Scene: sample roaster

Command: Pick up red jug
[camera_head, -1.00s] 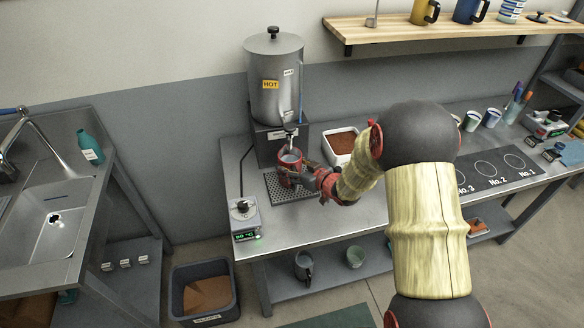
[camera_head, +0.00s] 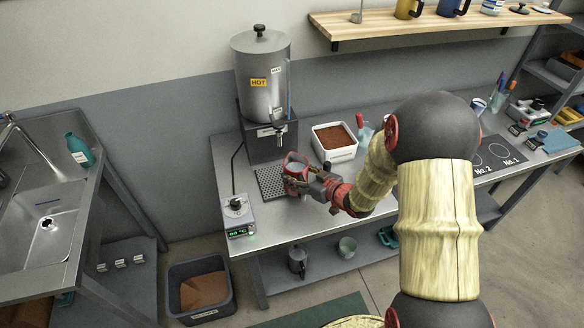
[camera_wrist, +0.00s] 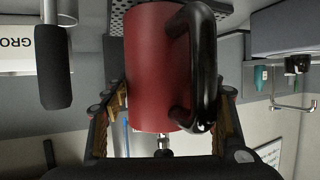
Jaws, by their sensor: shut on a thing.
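The red jug (camera_head: 295,166) is in my gripper (camera_head: 299,181), at the right side of the drip tray (camera_head: 268,184) in the head view. It looks upright, and its open top faces up. In the wrist view the red jug (camera_wrist: 153,70) fills the middle, with its black handle (camera_wrist: 205,65) to the right. My gripper's fingers (camera_wrist: 165,118) lie on both sides of the jug and are shut on it. I cannot tell whether the jug's base touches the tray.
The hot water urn (camera_head: 262,85) stands behind the jug, its tap (camera_head: 280,138) above and left of it. A white bin of brown grounds (camera_head: 334,143) is to the right. A small scale-like device with a green display (camera_head: 239,217) sits at the front left.

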